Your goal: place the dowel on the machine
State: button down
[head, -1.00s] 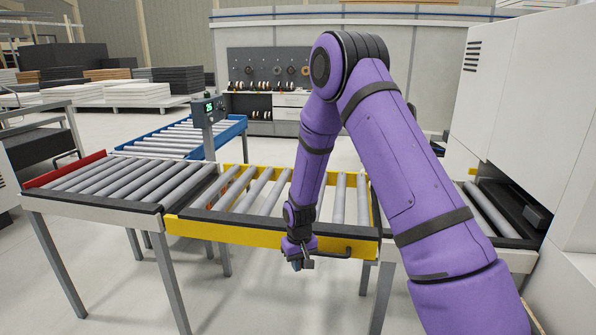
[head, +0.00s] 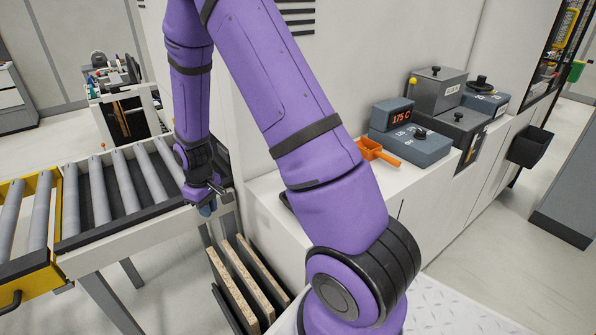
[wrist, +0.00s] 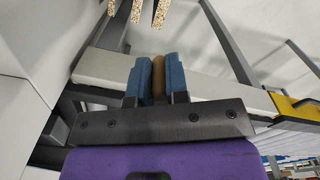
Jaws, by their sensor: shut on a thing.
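My gripper (head: 208,206) is at the right end of the roller conveyor, just in front of its edge, beside the machine. In the wrist view, its two blue finger pads (wrist: 157,78) are shut on the brown dowel (wrist: 158,75), which shows as a short piece between them. The dowel cannot be made out in the head view. The white machine (head: 310,75) stands to the right of the gripper. Its ledge carries grey boxes, one with a red 175 C display (head: 401,116).
Several boards (head: 240,285) stand upright below the gripper. The roller conveyor (head: 110,190) and its yellow section (head: 35,275) lie to the left. A black bin (head: 530,146) hangs at the right.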

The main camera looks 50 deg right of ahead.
jog(key=s+d+r+n, duration=0.3)
jog(key=s, duration=0.4)
jog(key=s+d+r+n, duration=0.2)
jog(key=s+d+r, duration=0.15)
jog(key=s, duration=0.35)
send_over(277, 187)
jog(key=shift+f, duration=2.35)
jog(key=shift+f, duration=0.2)
jog(key=c, duration=1.1)
grip_release()
jog(key=shift+r, duration=0.1)
